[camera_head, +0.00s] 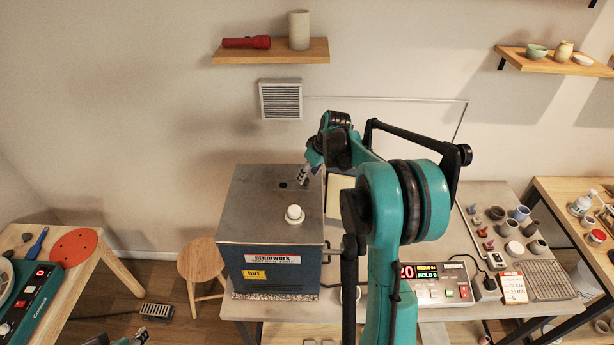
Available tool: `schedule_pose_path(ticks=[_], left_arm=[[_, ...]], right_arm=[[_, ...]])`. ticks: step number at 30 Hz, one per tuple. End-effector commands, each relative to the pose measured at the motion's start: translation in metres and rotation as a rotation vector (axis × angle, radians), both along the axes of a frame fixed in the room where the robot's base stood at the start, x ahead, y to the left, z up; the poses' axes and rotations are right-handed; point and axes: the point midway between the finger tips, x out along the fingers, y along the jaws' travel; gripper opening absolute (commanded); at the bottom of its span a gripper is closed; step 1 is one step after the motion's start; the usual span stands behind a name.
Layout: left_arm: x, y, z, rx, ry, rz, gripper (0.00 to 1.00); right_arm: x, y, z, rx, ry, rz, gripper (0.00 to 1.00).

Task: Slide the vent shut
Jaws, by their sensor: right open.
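The kiln (268,270) is a blue-grey box with a grey metal top, standing at the left end of the work table. A small dark vent hole (283,185) shows in its top. A white knob (294,213) stands on the top in front of the hole; I cannot tell whether it belongs to a vent slide. My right gripper (303,176) is open and empty, just right of the hole, above or near the kiln top. Part of my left gripper (137,338) shows at the bottom left edge, far from the kiln; its jaws are unclear.
A louvred grille (281,99) is on the wall behind the kiln. A controller (434,284) with a lit display, small pots (507,227) and a rack (547,280) are on the table at right. A wooden stool (201,260) stands left of the kiln. My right arm hides the table's middle.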

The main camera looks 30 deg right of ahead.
Motion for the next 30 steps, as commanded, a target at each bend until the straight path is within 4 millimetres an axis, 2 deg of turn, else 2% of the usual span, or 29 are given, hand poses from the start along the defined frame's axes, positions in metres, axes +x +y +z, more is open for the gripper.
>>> schedule_pose_path(ticks=[6, 14, 17, 19, 20, 26, 30], left_arm=[[0.0, 0.0, 0.002, 0.0, 0.0, 0.0, 0.4], [0.0, 0.0, 0.002, 0.0, 0.0, 0.0, 0.4], [0.0, 0.0, 0.002, 0.0, 0.0, 0.0, 0.4], [0.0, 0.0, 0.002, 0.0, 0.0, 0.0, 0.4], [0.0, 0.0, 0.002, 0.0, 0.0, 0.0, 0.4], [0.0, 0.0, 0.001, 0.0, 0.0, 0.0, 0.4], [0.0, 0.0, -0.003, 0.0, 0.0, 0.0, 0.4]], right_arm=[[0.008, 0.002, -0.019, 0.0, 0.0, 0.001, 0.44], [0.009, 0.003, -0.021, 0.0, 0.0, 0.001, 0.44], [0.009, 0.002, -0.021, 0.0, 0.0, 0.0, 0.23], [0.008, 0.002, -0.021, 0.0, 0.0, 0.0, 0.05], [0.008, 0.002, -0.021, 0.0, 0.0, 0.0, 0.0], [0.01, 0.004, -0.021, 0.0, 0.0, 0.001, 0.0], [0.019, 0.019, -0.021, 0.0, -0.001, 0.003, 0.0]])
